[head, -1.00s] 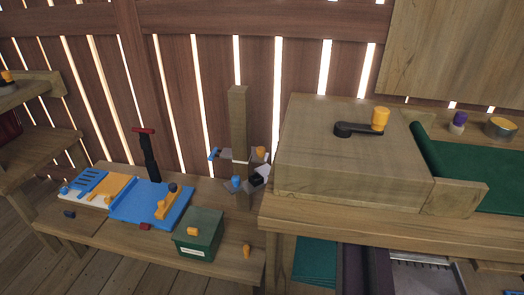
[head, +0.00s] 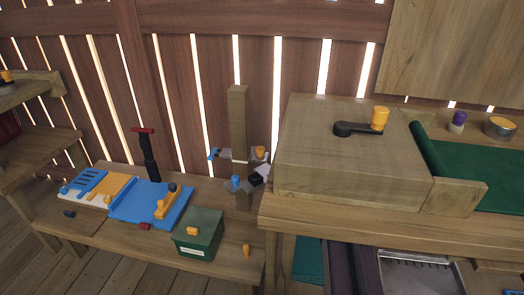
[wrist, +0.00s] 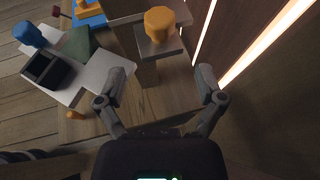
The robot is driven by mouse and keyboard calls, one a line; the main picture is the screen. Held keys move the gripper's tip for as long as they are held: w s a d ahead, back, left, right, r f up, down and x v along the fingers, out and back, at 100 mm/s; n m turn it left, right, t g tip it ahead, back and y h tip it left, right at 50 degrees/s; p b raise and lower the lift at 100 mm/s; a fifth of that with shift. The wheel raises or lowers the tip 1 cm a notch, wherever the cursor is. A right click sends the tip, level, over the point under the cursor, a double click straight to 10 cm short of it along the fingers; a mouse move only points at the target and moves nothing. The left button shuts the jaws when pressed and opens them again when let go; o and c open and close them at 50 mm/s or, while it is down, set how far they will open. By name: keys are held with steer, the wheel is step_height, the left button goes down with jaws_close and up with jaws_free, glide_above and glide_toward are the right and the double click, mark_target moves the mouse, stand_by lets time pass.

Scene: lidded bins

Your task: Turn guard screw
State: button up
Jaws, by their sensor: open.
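A wooden post (head: 239,125) stands at the back of the low bench and carries grey plates. A yellow knob (head: 260,152) and a blue knob (head: 235,182) sit on these plates; I cannot tell for certain which one is the guard screw. In the wrist view the yellow knob (wrist: 160,22) sits on a bracket, ahead of my gripper (wrist: 158,86) and between the lines of its fingers. My gripper is open and empty, apart from the knob. The blue knob (wrist: 30,34) is at the far left, by a black open box (wrist: 49,71). My gripper does not show clearly in the head view.
A slatted wooden wall (wrist: 275,85) with bright gaps rises close to the right of my gripper. The low bench holds a blue tray (head: 125,213) and a green box (head: 199,234). A wooden case (head: 345,175) with a black crank stands on the right bench.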

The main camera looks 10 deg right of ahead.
mark_target(261, 148)
steer(key=shift+a+r+b+x, duration=0.1)
steer(key=shift+r+b+x, duration=0.2)
steer(key=shift+x, duration=1.15)
steer(key=shift+a+r+b+x, duration=0.1)
steer(key=shift+r+b+x, duration=0.2)
steer(key=shift+x, duration=1.15)
steer(key=shift+a+r+b+x, duration=0.15)
steer(key=shift+b+x, duration=0.2)
steer(key=shift+x, duration=1.05)
steer(key=shift+w, duration=0.2)
steer(key=shift+d, duration=0.15)
steer(key=c, duration=1.1)
